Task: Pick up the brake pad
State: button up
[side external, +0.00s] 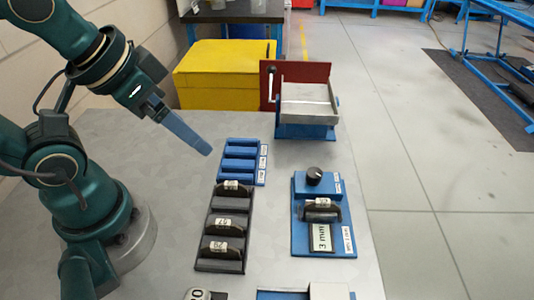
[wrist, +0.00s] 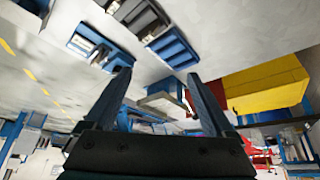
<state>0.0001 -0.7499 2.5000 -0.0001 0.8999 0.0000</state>
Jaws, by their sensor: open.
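Several dark brake pads with white number labels, one of them here (side external: 221,222), sit in the slots of a black rack (side external: 200,263) on the grey table. Another dark pad (side external: 322,212) lies on a blue gauge fixture (side external: 342,245) with a knob and a "3 mm" display. A blue rack (side external: 229,178) behind the black one has empty-looking slots. My gripper (side external: 208,151) is above the table, left of the blue rack, apart from the pads. In the wrist view my gripper (wrist: 158,77) is open, with nothing between its fingers. The black rack (wrist: 141,18) is partly cut off there.
A grey tray on a blue base with a red panel (side external: 305,95) and crank stands at the table's far end. A yellow box (side external: 222,75) is behind the table. Partly cut-off items lie at the front edge. Bare table (side external: 165,250) lies left of the racks.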

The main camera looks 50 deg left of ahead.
jog(key=w+d+r+n, duration=0.1)
jog(key=w+r+n, duration=0.3)
jog(key=r+n, duration=0.15)
jog(key=n+g, duration=0.4)
jog(key=n, duration=0.1)
send_over(323, 201)
jog(key=w+a, duration=0.1)
jog(key=a, duration=0.3)
notch_tip(323, 201, down, 6)
jog(key=f, duration=0.1)
jog(key=shift+m+g, duration=0.75)
jog(key=shift+g, duration=0.05)
jog(key=d+f, duration=0.1)
jog(key=f, duration=0.1)
jog(key=d+f, duration=0.1)
jog(key=f, duration=0.1)
jog(key=s+d+f, duration=0.1)
jog(key=d+f, duration=0.1)
jog(key=f, duration=0.1)
jog(key=shift+f, duration=2.35)
